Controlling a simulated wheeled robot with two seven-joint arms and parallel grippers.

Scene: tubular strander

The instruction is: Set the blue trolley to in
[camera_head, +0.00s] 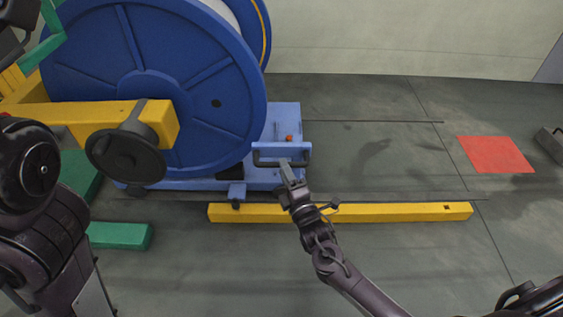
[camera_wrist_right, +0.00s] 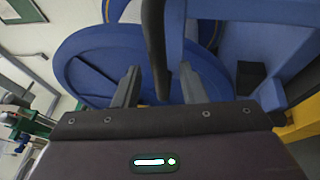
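The blue trolley (camera_head: 288,112) stands low on the floor under a big blue reel (camera_head: 215,130). A dark bar handle (camera_head: 264,162) is on its near right end. My right gripper (camera_head: 286,169) is at this handle, coming from the front. In the right wrist view, the two fingers of my right gripper (camera_wrist_right: 158,88) are apart. The dark handle bar (camera_wrist_right: 153,40) runs between them, with gaps visible on both sides. The trolley's blue body (camera_wrist_right: 265,50) fills the right of that view. My left arm shows at the left of the head view, but its fingers do not show.
A yellow floor beam (camera_head: 400,212) lies in front of the trolley. A yellow arm with a dark round knob (camera_head: 125,155) stands before the reel. A green block (camera_head: 120,236) lies at left.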

